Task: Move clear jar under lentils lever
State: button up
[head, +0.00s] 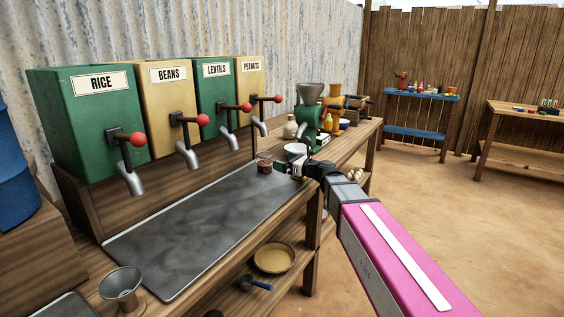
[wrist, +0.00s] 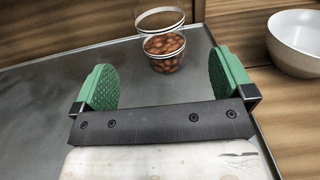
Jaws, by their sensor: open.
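The clear jar (head: 264,167) stands upright on the dark metal tray at its far end, below the peanuts spout. In the wrist view the jar (wrist: 164,48) is partly filled with reddish-brown pieces. The green lentils dispenser (head: 207,96) is third in the row. Its lever (head: 246,107) has a red ball, and its spout (head: 229,145) hangs over the tray, nearer to me than the jar. My gripper (head: 287,169) is at the jar's right. In the wrist view its green pads (wrist: 164,80) are open, with the jar just ahead between them, apart from both.
The dark tray (head: 190,225) is bare nearer to me. A white bowl (head: 296,149) is beside the gripper; it also shows in the wrist view (wrist: 298,42). Grinders (head: 311,105) stand beyond.

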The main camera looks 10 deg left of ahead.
aim_at(264, 156)
jog(key=x, duration=1)
jog(key=shift+w+a+f, duration=0.1)
jog(key=shift+w+a, duration=0.05)
jog(key=shift+a, duration=0.2)
jog(key=shift+c, duration=0.4)
jog(key=c, duration=1.1)
jog(key=shift+o, duration=0.2)
jog(key=shift+s, duration=0.2)
